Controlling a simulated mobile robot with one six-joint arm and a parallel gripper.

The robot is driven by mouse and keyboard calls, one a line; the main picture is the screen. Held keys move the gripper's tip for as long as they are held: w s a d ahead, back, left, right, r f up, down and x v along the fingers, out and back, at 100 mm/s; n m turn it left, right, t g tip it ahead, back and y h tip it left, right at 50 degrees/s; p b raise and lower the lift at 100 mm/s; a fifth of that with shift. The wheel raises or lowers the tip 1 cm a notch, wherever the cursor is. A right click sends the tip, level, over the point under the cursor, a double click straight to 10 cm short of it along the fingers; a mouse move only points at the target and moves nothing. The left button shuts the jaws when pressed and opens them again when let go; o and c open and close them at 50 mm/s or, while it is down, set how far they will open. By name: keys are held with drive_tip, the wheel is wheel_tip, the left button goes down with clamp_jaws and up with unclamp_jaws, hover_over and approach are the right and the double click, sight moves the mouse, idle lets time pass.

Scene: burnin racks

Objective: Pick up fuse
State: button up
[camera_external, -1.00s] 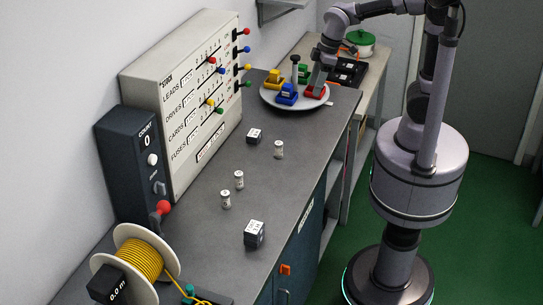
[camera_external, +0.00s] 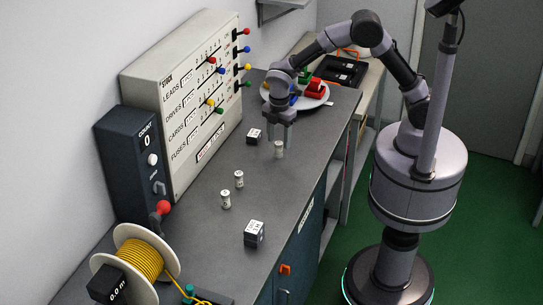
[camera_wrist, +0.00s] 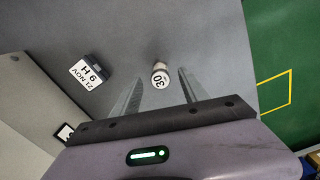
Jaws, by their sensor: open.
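Three small white-and-grey cylindrical fuses stand upright on the grey bench: one at the right (camera_external: 278,150), one in the middle (camera_external: 239,179) and one nearer the front (camera_external: 225,199). My gripper (camera_external: 280,138) points down right over the rightmost fuse, with its fingers spread. In the wrist view, a fuse marked 30 (camera_wrist: 160,76) shows between the tips of my open gripper (camera_wrist: 159,88). I cannot tell whether the fingertips reach down beside the fuse. Nothing is held.
A dark block with a white label (camera_external: 254,136) stands just left of the gripper; it reads 21 NOV in the wrist view (camera_wrist: 90,72). Another labelled block (camera_external: 254,233) is nearer the front. The rack panel (camera_external: 180,105) stands along the wall. A plate (camera_external: 322,101) with coloured pieces lies behind the arm.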

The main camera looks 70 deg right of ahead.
sight(279, 143)
drive_tip(key=f+b, duration=0.1)
drive_tip(key=f, duration=0.3)
drive_tip(key=shift+a+f+b, duration=0.2)
drive_tip(key=shift+f+b, duration=0.05)
drive_tip(key=shift+b, duration=0.15)
drive_tip(key=shift+r, duration=0.15)
drive_tip(key=shift+c, duration=0.4)
clamp_jaws()
